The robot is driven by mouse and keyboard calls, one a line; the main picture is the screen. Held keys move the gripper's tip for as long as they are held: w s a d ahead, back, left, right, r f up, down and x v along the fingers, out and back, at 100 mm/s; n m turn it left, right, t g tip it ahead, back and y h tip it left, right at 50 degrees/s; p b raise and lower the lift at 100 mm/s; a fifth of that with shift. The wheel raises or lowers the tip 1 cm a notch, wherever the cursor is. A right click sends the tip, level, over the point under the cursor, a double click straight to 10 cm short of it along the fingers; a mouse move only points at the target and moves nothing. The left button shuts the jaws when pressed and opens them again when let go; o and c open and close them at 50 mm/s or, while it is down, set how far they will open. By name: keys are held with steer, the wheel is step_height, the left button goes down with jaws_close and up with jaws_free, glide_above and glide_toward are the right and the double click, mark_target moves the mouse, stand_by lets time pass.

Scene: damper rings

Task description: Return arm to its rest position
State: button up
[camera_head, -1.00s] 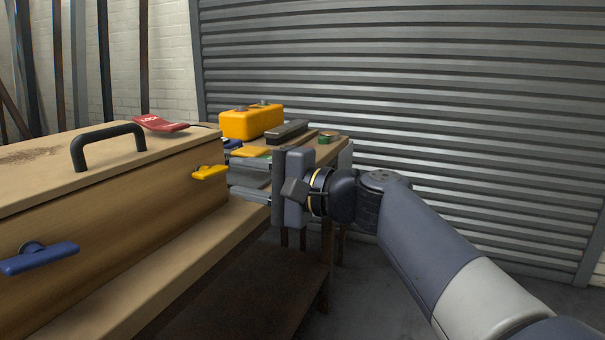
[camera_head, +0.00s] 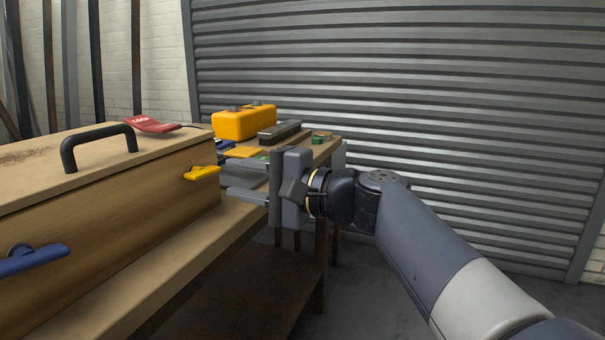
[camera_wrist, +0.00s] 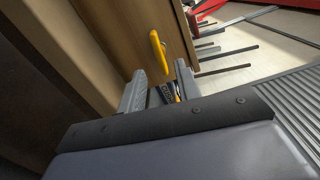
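My gripper (camera_head: 238,180) is in the middle of the head view, held out to the left at the end of my bent arm. Its two fingers stand apart with nothing between them. They are to the right of the wooden box (camera_head: 120,205) and its yellow handle (camera_head: 202,173). In the wrist view my gripper (camera_wrist: 158,82) is open too, with the yellow handle (camera_wrist: 159,52) beyond the fingertips.
Behind my gripper, a yellow two-button box (camera_head: 243,122), a dark block (camera_head: 280,131) and a green ring (camera_head: 321,136) are on the bench. Grey shutter (camera_head: 420,110) behind; floor right looks clear.

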mark_target(209, 173)
steer(key=p+x, duration=0.1)
steer(key=x, duration=0.4)
steer(key=shift+w+a+r+p, duration=0.1)
steer(key=shift+a+p, duration=0.3)
steer(key=shift+d+r+m+p, duration=0.15)
steer(key=shift+d+m+p, duration=0.1)
steer(key=shift+m+p, duration=0.65)
steer(key=m+p, duration=0.6)
steer(key=p, duration=0.3)
steer(key=shift+p, duration=0.3)
steer(key=m+p, duration=0.2)
steer(key=p, duration=0.1)
steer(key=shift+f+m, duration=0.2)
steer(key=shift+m, duration=0.1)
